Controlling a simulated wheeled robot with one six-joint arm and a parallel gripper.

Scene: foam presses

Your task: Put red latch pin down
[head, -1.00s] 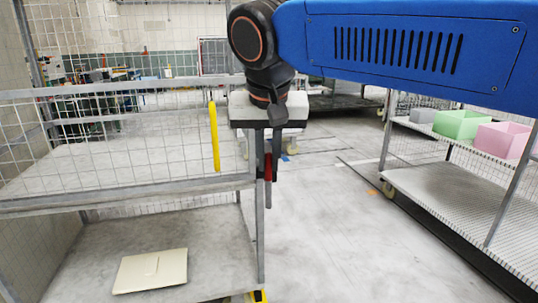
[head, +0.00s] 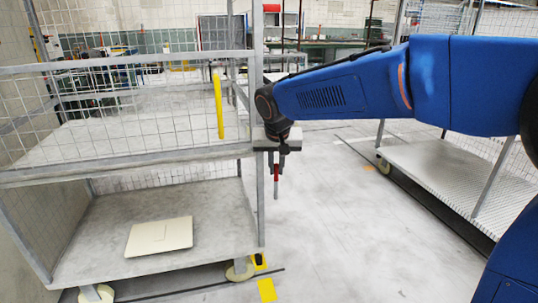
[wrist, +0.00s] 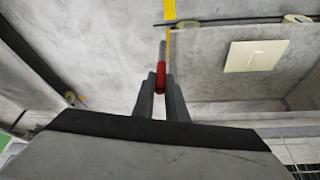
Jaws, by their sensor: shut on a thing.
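The red latch pin (head: 276,174) has a red grip and a thin grey shaft pointing down in the head view. My gripper (head: 275,165) is shut on its red part, beside the right end post of the wire cart (head: 205,152). In the wrist view, my two dark fingers (wrist: 160,92) close on the red latch pin (wrist: 161,77), and its grey shaft reaches beyond the fingertips. The pin hangs over the floor, and no support under it shows. I cannot tell whether it touches the cart.
The cart has a yellow handle (head: 219,106) and a cream panel (head: 160,236) on its lower shelf. A yellow floor mark (head: 267,290) lies near its caster. A rack (head: 450,175) stands at right. The floor (head: 340,235) between is clear.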

